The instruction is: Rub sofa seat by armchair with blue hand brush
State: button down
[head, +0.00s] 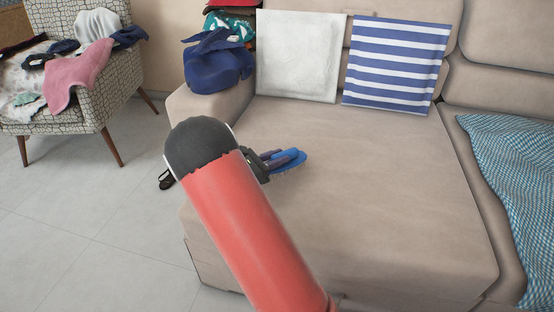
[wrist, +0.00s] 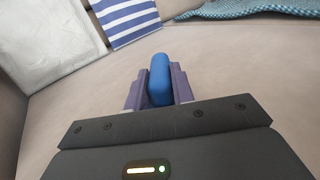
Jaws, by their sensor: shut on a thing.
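The blue hand brush (head: 290,160) is in my gripper (head: 270,157), over the left part of the beige sofa seat (head: 370,190). In the wrist view, the purple fingers of my gripper (wrist: 158,88) are shut on both sides of the blue brush (wrist: 160,78). The brush's underside is hidden there, and I cannot tell whether it touches the seat.
A white cushion (head: 300,55) and a blue-and-white striped cushion (head: 398,65) lean on the sofa back. A teal checked blanket (head: 515,165) lies at the right. The middle of the seat is clear.

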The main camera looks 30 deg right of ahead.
jog(key=shift+r+p, duration=1.85)
jog(key=shift+r, duration=0.7)
